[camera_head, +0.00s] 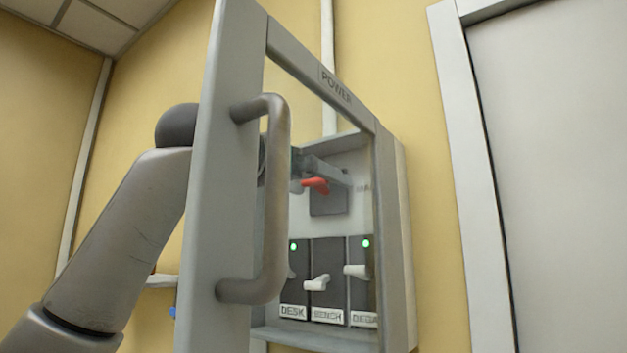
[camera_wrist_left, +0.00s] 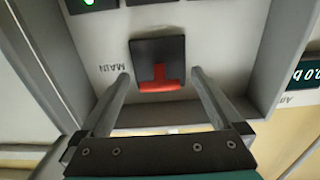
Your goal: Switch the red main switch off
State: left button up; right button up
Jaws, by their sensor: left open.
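The red main switch (camera_head: 316,185) sits on a dark square plate (camera_head: 328,202) in the upper part of the grey power cabinet (camera_head: 396,240). In the left wrist view, which is turned upside down, the red lever (camera_wrist_left: 160,86) is T-shaped, with its crossbar toward the picture's bottom; the word MAIN stands beside its plate. My left gripper (camera_wrist_left: 160,76) is open, its two fingers on either side of the lever with gaps. In the head view my left gripper (camera_head: 322,168) is seen through the door's window, close to the lever and partly hidden. My right gripper is not in view.
The cabinet door (camera_head: 222,190) stands open, its handle (camera_head: 276,200) in front of my left arm. Below the main switch are the DESK (camera_head: 293,285), BENCH (camera_head: 318,284) and another switch (camera_head: 358,271). Green lights show at the outer two. A display (camera_wrist_left: 308,75) is at the wrist view's right.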

pick_arm(q)
jog(key=shift+c, duration=0.2)
jog(key=c, duration=1.3)
jog(key=shift+f+t+b, duration=0.3)
jog(key=shift+f+b, duration=0.05)
jog(key=shift+b, duration=0.45)
jog(key=shift+d+f+t+h+b, duration=0.1)
jog(key=shift+f+t+h+b, duration=0.2)
jog(key=shift+t+h+b, duration=0.6)
jog(key=shift+a+f+t+h+b, duration=0.1)
jog(key=shift+f+t+h+b, duration=0.15)
jog(key=shift+t+h+b, duration=0.55)
jog(key=shift+d+f+t+h+b, duration=0.1)
jog(key=shift+f+t+h+b, duration=0.3)
jog(key=shift+t+b, duration=0.85)
jog(key=shift+r, duration=0.1)
jog(key=o, duration=1.3)
